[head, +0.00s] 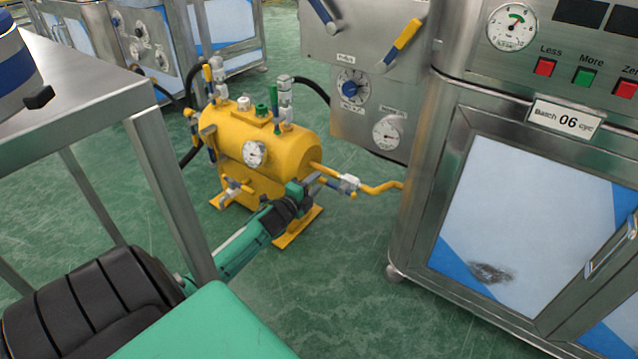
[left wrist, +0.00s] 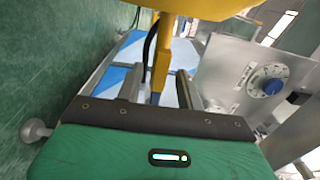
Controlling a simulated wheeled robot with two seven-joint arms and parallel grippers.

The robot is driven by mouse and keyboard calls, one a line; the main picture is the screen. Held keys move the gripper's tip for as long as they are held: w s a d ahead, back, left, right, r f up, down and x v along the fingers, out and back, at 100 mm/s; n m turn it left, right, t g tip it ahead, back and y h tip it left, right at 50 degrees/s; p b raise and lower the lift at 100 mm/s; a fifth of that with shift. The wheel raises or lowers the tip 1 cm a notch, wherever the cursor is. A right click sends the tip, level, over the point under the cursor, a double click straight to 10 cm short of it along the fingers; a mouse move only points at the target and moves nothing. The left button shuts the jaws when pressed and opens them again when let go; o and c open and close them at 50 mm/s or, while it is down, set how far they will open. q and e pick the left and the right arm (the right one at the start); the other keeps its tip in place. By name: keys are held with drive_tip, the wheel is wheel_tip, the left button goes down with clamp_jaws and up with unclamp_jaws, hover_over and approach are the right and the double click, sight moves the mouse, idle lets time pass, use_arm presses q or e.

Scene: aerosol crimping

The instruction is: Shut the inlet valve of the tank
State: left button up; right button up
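The yellow tank (head: 285,150) stands on the green floor in the middle of the head view, with a gauge and several small valves on it. A yellow pipe (head: 378,188) with a metal valve fitting (head: 348,183) leaves its right side. My left gripper (head: 318,182) reaches to that fitting from the front left. In the left wrist view, a yellow lever with a blue tip (left wrist: 161,65) stands between the spread fingers of the left gripper (left wrist: 158,90), with gaps at both sides. No label shows which valve is the inlet. My right gripper is not in view.
A metal table (head: 105,92) stands at the left, its leg close to my left arm. A steel machine (head: 455,215) with buttons stands at the right. A panel with dials and levers (head: 365,60) is behind the pipe.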

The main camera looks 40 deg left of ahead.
use_arm(q)
drive_tip(key=shift+w+a+b, duration=0.15)
drive_tip(key=shift+w+b, duration=0.3)
drive_tip(key=shift+w, duration=0.95)
clamp_jaws()
